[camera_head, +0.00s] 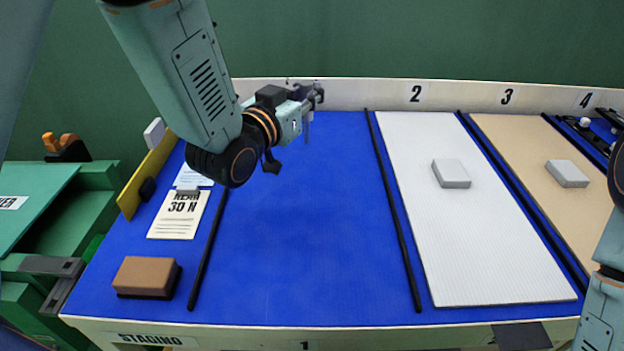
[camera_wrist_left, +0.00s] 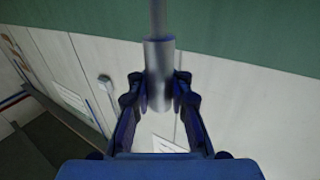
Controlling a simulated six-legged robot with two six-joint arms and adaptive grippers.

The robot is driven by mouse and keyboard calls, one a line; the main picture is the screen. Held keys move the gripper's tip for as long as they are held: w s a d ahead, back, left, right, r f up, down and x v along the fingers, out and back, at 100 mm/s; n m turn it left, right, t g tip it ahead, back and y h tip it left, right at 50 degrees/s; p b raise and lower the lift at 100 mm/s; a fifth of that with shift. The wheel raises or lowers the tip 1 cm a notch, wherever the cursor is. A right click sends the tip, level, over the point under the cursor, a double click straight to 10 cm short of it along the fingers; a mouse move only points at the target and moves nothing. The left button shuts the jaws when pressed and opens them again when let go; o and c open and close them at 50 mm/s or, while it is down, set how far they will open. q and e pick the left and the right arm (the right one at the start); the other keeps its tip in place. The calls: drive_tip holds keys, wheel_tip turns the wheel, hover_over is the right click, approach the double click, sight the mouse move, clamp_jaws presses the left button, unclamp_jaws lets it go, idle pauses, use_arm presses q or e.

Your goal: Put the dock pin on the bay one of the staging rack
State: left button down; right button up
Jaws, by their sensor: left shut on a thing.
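The staging rack (camera_head: 140,338) is a wide table with a blue top, split by black dividers into numbered bays. Bay one (camera_head: 300,230) is the bare blue strip in the middle of the head view, marked 1 on the front edge. My left gripper (camera_head: 314,95) is over the back end of bay one. In the left wrist view it is shut on the dock pin (camera_wrist_left: 158,75), a grey metal cylinder with a thinner shaft. In the head view the pin is small and mostly hidden by the gripper. My right arm shows at the right edge; its gripper is out of view.
Bay two holds a white ribbed panel (camera_head: 470,240) with a grey block (camera_head: 451,173). Bay three holds a tan panel (camera_head: 525,140) with another grey block (camera_head: 567,173). A brown block (camera_head: 146,277) and cards (camera_head: 180,215) lie left of bay one. Bay one's surface is clear.

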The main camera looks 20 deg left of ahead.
use_arm(q)
wheel_tip(320, 180, down, 10)
drive_tip(key=w+b, duration=0.2)
drive_tip(key=b, duration=0.2)
drive_tip(key=shift+w+a+f+b, duration=0.15)
drive_tip(key=shift+a+b, duration=0.15)
drive_tip(key=shift+a, duration=0.05)
drive_tip(key=shift+f, duration=0.15)
drive_tip(key=c, duration=1.4)
unclamp_jaws()
drive_tip(key=shift+o, duration=0.9)
drive_tip(key=p+v, duration=0.2)
drive_tip(key=v, duration=1)
drive_tip(key=shift+r, duration=0.2)
